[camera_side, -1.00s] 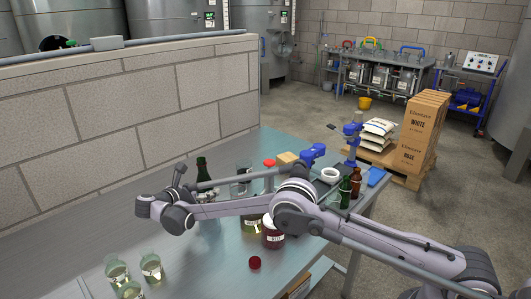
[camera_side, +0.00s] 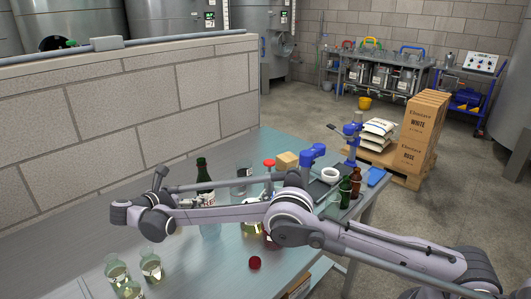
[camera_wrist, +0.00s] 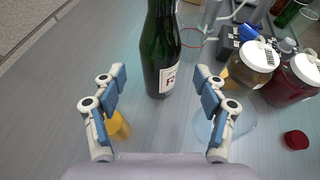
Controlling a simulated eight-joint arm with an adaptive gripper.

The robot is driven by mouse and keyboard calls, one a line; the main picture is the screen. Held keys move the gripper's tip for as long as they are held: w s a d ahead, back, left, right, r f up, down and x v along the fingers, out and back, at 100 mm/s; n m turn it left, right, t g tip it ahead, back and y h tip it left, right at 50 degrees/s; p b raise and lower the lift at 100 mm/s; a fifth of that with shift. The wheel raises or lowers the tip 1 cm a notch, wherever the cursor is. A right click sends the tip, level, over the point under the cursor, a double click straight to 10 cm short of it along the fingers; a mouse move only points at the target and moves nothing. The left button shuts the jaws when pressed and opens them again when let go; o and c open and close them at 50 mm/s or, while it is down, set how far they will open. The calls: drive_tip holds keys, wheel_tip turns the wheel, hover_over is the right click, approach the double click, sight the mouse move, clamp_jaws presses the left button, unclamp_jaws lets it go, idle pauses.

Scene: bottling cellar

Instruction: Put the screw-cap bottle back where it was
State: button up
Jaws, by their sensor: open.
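A tall dark green bottle (camera_side: 202,174) with a pale label stands upright on the metal bench, partly hidden behind my arm in the side view. In the wrist view this bottle (camera_wrist: 160,50) stands just ahead of my gripper (camera_wrist: 160,75), in line with the gap between the fingers. Its top is cut off there, and I cannot tell whether it has a screw cap. My gripper is open and empty, with both fingers apart from the bottle. The fingers are hard to make out in the side view.
Several glasses (camera_side: 151,267) stand at the front left. A red lid (camera_wrist: 296,140) lies to the right, near a jar with a white lid (camera_wrist: 255,62) and a dark red jar (camera_wrist: 293,82). Small green and brown bottles (camera_side: 356,182) stand farther right. A block wall (camera_side: 130,110) borders the bench.

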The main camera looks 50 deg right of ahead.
drive_tip(key=v, duration=0.5)
drive_tip(key=d+r+m+y, duration=0.1)
drive_tip(key=d+r, duration=0.1)
drive_tip(key=r, duration=0.1)
drive_tip(key=s+d+r+m+y, duration=0.1)
drive_tip(key=d+r, duration=0.2)
drive_tip(key=s+d+r+m+y, duration=0.1)
drive_tip(key=d+r+m+y, duration=0.1)
drive_tip(key=d+r, duration=0.1)
drive_tip(key=shift+s, duration=0.1)
drive_tip(key=s+d+r+m+t+y, duration=0.1)
drive_tip(key=s+d+r+m+y, duration=0.25)
drive_tip(key=s, duration=0.65)
drive_tip(key=s+d+m+y, duration=0.35)
drive_tip(key=s+m, duration=0.35)
drive_tip(key=s, duration=0.3)
drive_tip(key=s+f+m+t+y, duration=0.2)
drive_tip(key=s+f+m, duration=0.4)
drive_tip(key=s, duration=0.5)
drive_tip(key=shift+s+d+f+t, duration=0.3)
drive_tip(key=shift+s, duration=0.05)
drive_tip(key=shift+m, duration=0.25)
